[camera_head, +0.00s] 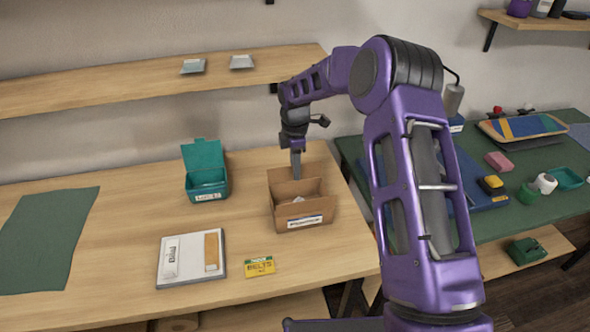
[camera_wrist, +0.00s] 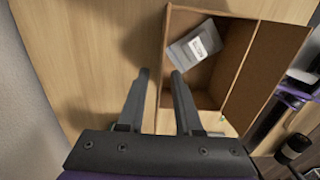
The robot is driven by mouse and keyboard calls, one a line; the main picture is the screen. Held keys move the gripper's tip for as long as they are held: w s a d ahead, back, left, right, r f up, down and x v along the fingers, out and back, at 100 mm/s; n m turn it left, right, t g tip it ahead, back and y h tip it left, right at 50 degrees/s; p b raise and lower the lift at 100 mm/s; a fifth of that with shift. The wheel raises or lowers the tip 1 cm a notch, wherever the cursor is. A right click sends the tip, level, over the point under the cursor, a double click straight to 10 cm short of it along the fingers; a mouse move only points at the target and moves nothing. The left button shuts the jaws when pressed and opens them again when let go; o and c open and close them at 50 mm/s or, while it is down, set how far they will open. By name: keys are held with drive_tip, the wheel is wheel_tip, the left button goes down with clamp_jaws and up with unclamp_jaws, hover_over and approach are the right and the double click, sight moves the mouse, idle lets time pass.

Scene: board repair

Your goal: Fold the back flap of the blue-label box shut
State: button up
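The blue-label box (camera_head: 287,216) is an open brown cardboard box near the right end of the wooden table. A white label with a blue strip (camera_head: 305,221) is on its front. Its back flap (camera_head: 312,173) appears raised in the head view. My gripper (camera_head: 297,176) points down at the box's back edge. In the wrist view my gripper (camera_wrist: 161,75) is open, with bare wood between the fingers. The box (camera_wrist: 207,90) lies right of the fingers, and the right finger overlaps its edge. A grey packet (camera_wrist: 190,48) with a white label lies inside. Contact with the flap cannot be told.
A teal open box (camera_head: 207,185) stands left of the cardboard box. A white tray (camera_head: 190,279) and a yellow BELTS box (camera_head: 260,266) lie in front. A shelf (camera_head: 130,86) runs above the table. A green bench (camera_head: 480,230) stands to the right.

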drive_tip(key=shift+f, duration=0.3)
clamp_jaws()
idle(1.3)
